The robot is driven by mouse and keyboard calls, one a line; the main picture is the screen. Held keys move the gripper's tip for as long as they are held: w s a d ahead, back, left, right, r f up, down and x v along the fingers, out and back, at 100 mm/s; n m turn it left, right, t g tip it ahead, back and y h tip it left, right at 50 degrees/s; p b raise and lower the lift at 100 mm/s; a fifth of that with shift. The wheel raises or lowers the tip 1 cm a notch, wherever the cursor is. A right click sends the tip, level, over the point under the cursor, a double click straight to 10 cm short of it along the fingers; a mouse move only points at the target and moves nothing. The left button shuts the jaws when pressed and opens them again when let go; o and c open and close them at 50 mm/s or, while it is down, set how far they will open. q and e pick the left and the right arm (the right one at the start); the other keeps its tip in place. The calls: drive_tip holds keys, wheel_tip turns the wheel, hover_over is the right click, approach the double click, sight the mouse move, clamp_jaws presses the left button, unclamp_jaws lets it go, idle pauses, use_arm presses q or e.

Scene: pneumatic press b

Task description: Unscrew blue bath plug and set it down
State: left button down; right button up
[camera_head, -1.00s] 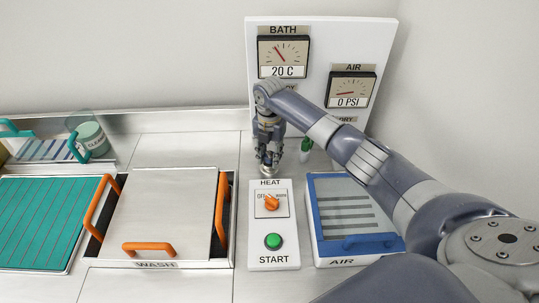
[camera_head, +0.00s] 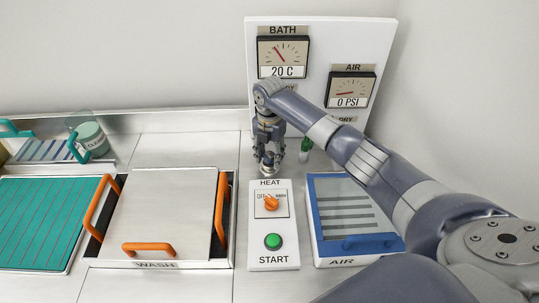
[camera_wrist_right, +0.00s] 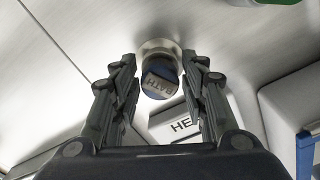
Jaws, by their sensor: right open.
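The blue bath plug (camera_wrist_right: 160,82) shows in the right wrist view. It has a blue top with a BATH label and sits on a pale round metal fitting on the steel surface. My right gripper (camera_wrist_right: 158,85) is open, with one finger on each side of the plug. Small gaps seem to show between the fingers and the plug; contact is hard to tell. In the head view my right gripper (camera_head: 268,162) points down behind the HEAT panel and mostly hides the plug. My left gripper is not in view.
A green plug (camera_head: 306,146) stands just right of the gripper. The HEAT and START panel (camera_head: 283,262) is in front. The blue-framed AIR tray (camera_head: 316,236) lies right, the lidded WASH bath (camera_head: 165,205) left. The gauge board (camera_head: 340,50) rises behind.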

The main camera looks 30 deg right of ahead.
sight(269, 155)
drive_tip(key=m, duration=0.9)
drive_tip(key=shift+m, duration=0.4)
drive_tip(key=c, duration=0.6)
drive_tip(key=n, duration=0.6)
drive_tip(key=shift+r+p, duration=2.3)
drive_tip(key=shift+p, duration=0.15)
